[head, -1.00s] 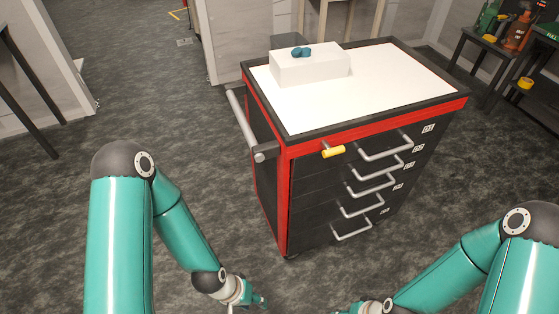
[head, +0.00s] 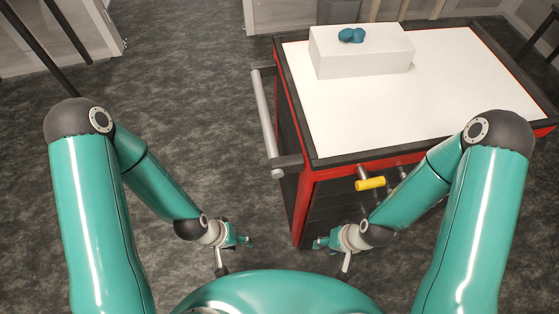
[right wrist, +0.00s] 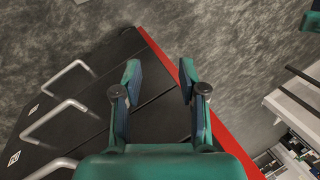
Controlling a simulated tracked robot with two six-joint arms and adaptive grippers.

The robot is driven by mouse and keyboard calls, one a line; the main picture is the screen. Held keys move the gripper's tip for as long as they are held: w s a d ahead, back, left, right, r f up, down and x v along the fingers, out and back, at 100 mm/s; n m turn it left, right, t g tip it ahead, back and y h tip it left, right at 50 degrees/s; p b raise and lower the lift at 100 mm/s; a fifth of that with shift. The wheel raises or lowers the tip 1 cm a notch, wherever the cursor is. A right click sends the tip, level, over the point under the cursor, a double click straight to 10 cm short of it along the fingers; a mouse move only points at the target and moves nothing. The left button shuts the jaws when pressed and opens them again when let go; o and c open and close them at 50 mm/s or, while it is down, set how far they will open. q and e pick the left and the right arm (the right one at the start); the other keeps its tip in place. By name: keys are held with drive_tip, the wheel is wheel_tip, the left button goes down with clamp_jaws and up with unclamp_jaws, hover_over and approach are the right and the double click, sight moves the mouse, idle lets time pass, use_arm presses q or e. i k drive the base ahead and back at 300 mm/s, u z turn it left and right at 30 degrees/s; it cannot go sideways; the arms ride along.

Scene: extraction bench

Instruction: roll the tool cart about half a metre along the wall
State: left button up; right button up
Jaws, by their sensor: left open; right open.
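The tool cart (head: 288,110) is black with red edges and a white top, standing ahead and to the right in the head view. Its grey push handle (head: 264,122) runs along its left side. My left gripper (head: 246,240) is open and empty, low over the floor to the left of the cart. My right gripper (head: 318,243) is open and empty in front of the cart's lower left front corner. In the right wrist view its open fingers (right wrist: 160,82) point past the drawer front and red edge.
A white box (head: 362,55) with a small teal object (head: 351,35) on it stands on the cart top. Drawer handles (right wrist: 62,120) stick out from the cart's front. Open carpeted floor (head: 190,90) lies to the left of the cart, with wall panels behind.

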sight(458, 72)
drive_tip(key=z, duration=0.1)
drive_tip(key=k, duration=1.75)
drive_tip(key=u, duration=0.45)
drive_tip(key=i, duration=1.75)
drive_tip(key=z, duration=0.5)
